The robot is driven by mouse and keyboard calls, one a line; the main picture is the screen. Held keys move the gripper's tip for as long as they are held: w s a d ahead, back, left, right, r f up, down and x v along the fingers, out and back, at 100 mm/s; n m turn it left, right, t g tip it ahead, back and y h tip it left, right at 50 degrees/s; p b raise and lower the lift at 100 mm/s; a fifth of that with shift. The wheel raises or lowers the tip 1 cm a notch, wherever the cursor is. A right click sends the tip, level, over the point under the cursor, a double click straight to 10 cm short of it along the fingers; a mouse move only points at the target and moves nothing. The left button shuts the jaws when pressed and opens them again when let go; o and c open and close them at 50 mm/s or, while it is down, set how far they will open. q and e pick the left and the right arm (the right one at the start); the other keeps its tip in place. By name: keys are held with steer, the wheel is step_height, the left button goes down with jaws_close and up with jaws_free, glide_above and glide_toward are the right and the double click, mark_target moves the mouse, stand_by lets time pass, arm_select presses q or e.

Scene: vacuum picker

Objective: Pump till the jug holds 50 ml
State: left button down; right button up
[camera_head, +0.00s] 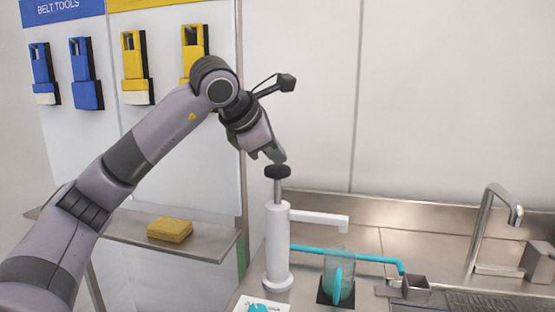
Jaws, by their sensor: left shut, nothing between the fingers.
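A white pump (277,245) stands upright on the steel counter, with a black knob (278,172) on a raised metal rod and a spout reaching right. My left gripper (279,157) is shut and empty, pointing down just above the knob; I cannot tell whether it touches it. A clear jug (339,277) with a teal handle stands on a black square pad (324,297), below and near the spout's end. Its liquid level and markings are too small to read. My right gripper is not in view.
A teal tube (350,255) runs behind the jug to a small metal box (409,287). A steel tap (491,215) stands at the right. A yellow sponge (170,229) lies on a shelf at the left, below hanging belt tools. A printed card (258,305) lies before the pump.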

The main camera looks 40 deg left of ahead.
arm_select(q)
steer(key=shift+r, duration=0.45)
step_height(320, 180, up, 5)
steer(key=p, duration=0.5)
steer(key=shift+r, duration=0.1)
stand_by(1.8)
stand_by(0.6)
steer(key=r+m+h, duration=0.1)
steer(key=m, duration=0.1)
steer(key=r+m+h, duration=0.1)
steer(key=m+h, duration=0.1)
steer(key=r+m+g+h, duration=0.1)
steer(key=m, duration=0.1)
steer(key=shift+a+r+h, duration=0.25)
steer(key=shift+r+h, duration=0.1)
steer(key=shift+h, duration=0.05)
